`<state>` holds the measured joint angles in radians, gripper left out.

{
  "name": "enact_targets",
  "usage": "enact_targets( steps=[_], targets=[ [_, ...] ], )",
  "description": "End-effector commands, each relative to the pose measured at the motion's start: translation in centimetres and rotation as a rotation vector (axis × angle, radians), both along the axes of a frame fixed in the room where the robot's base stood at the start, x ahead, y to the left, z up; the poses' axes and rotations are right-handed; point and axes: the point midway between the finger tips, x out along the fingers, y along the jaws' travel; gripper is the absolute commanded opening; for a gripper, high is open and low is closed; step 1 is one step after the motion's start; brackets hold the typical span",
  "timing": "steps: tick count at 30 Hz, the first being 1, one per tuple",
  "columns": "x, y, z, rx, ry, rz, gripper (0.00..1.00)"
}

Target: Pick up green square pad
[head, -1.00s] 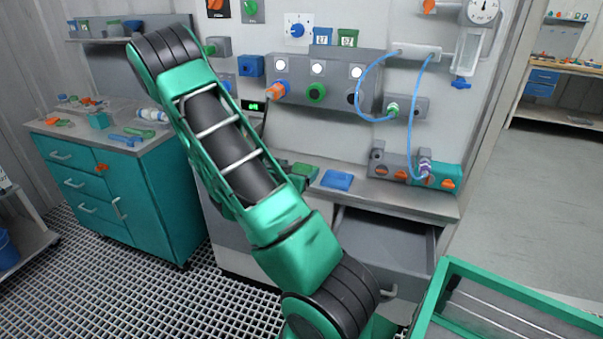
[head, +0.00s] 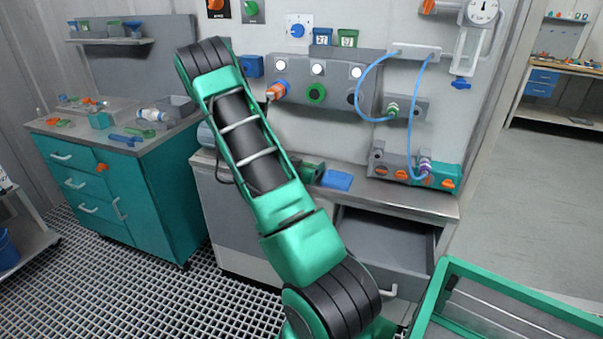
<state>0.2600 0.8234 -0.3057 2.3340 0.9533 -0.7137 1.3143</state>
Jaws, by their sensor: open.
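A green piece (head: 313,172), likely the green square pad, lies on the grey bench top just left of a flat blue pad (head: 337,180). My arm covers its left part, so its full outline does not show. My arm rises from the bottom middle and leans up to the left, in front of the bench. My gripper is not visible; it seems to be hidden behind my own arm.
A grey drawer (head: 385,242) stands open below the bench top (head: 405,200). A valve block with orange knobs (head: 415,172) sits at the bench's right. A grey panel (head: 335,82) and blue hose (head: 361,85) are on the wall. A teal cabinet (head: 150,200) stands left.

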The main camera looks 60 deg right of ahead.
Motion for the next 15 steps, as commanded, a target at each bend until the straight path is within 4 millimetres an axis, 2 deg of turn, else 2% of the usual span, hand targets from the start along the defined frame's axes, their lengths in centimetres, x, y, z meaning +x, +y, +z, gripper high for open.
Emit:
enact_targets(
  steps=[2,10,13,15],
  targets=[
    [0.02,-0.39,-0.64,0.009,0.005,-0.001,0.83],
    [0.09,-0.59,-0.68,0.008,0.006,-0.001,0.83],
    [0.08,-0.59,-0.66,0.008,0.006,-0.001,0.59],
    [0.07,-0.59,-0.66,0.008,0.006,-0.001,0.55]
  ],
)
